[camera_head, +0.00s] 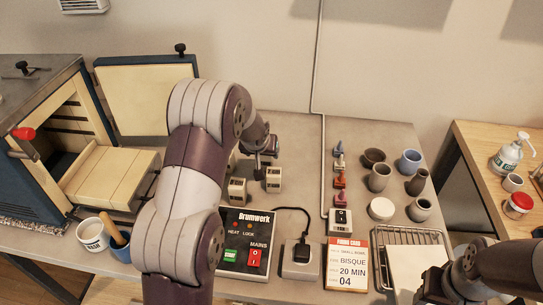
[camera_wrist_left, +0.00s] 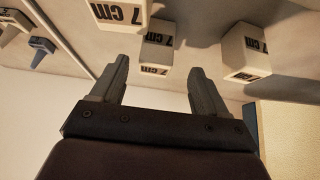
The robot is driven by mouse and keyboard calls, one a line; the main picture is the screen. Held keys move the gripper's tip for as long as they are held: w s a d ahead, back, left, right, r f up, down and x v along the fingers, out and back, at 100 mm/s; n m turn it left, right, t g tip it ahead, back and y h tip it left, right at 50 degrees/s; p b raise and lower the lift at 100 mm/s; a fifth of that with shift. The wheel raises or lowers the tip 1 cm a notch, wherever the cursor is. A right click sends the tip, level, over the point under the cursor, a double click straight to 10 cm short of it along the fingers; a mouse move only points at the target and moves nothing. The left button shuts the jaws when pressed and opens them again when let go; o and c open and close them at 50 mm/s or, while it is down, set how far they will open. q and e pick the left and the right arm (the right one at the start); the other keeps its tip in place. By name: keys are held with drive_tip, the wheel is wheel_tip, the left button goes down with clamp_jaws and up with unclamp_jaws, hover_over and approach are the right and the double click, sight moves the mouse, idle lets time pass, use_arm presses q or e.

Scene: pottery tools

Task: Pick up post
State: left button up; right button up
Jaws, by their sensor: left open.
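Several cream posts marked "7 cm" stand on the table behind the control box. In the head view one post (camera_head: 237,190) stands left of another post (camera_head: 273,180); others are partly hidden by my left arm. My left gripper (camera_head: 266,150) is near them, its fingers partly hidden. In the left wrist view the open left gripper (camera_wrist_left: 158,85) has one post (camera_wrist_left: 155,52) ahead between its fingertips, with no finger visibly closed on it. Another post (camera_wrist_left: 247,52) is to the right and one (camera_wrist_left: 122,12) is at the top edge. My right gripper (camera_head: 432,288) is at the lower right.
A kiln (camera_head: 50,130) with an open door stands at left. The control box (camera_head: 246,245), adapter (camera_head: 301,258) and sign (camera_head: 347,265) are in front. Small cones (camera_head: 339,162) and several pots (camera_head: 380,177) stand to the right. A wire rack (camera_head: 410,238) is near my right gripper.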

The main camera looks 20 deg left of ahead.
use_arm(q)
drive_tip(key=w+f, duration=0.1)
drive_tip(key=w+a+f, duration=0.1)
drive_tip(key=shift+w+a+f, duration=0.15)
drive_tip(key=shift+w+f, duration=0.05)
drive_tip(key=shift+f, duration=0.2)
drive_tip(key=w+f, duration=0.1)
drive_tip(key=w+d+f, duration=0.1)
drive_tip(key=shift+f, duration=0.4)
drive_tip(key=shift+w+a+f, duration=0.2)
drive_tip(key=shift+a+f, duration=0.1)
drive_tip(key=shift+f, duration=0.15)
drive_tip(key=shift+d+r, duration=0.1)
drive_tip(key=shift+d, duration=0.1)
drive_tip(key=c, duration=0.9)
drive_tip(key=shift+s, duration=0.1)
drive_tip(key=shift+c, duration=1.3)
drive_tip(key=shift+a, duration=0.1)
